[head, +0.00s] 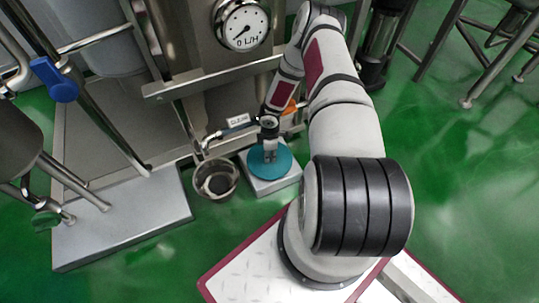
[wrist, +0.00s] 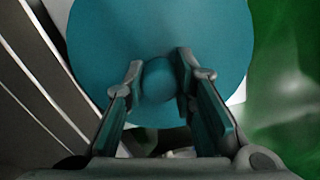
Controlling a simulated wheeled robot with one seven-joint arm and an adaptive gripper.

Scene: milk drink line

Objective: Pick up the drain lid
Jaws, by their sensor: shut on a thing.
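The drain lid (head: 284,161) is a teal disc with a round knob (wrist: 158,80) at its middle. In the head view it lies on or just above a pale square block (head: 290,182); I cannot tell whether it touches. My gripper (head: 270,152) points down over the lid's centre. In the wrist view the two fingers of my gripper (wrist: 158,75) are shut on the knob, one on each side. The lid's disc (wrist: 160,25) fills the top middle of that view.
A round metal pot (head: 216,179) stands just left of the lid, under a pipe with a "CLEAN" label (head: 238,121). A steel platform (head: 120,222) lies further left. A dial gauge (head: 243,24) is above. Green floor (head: 455,140) is open on the right.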

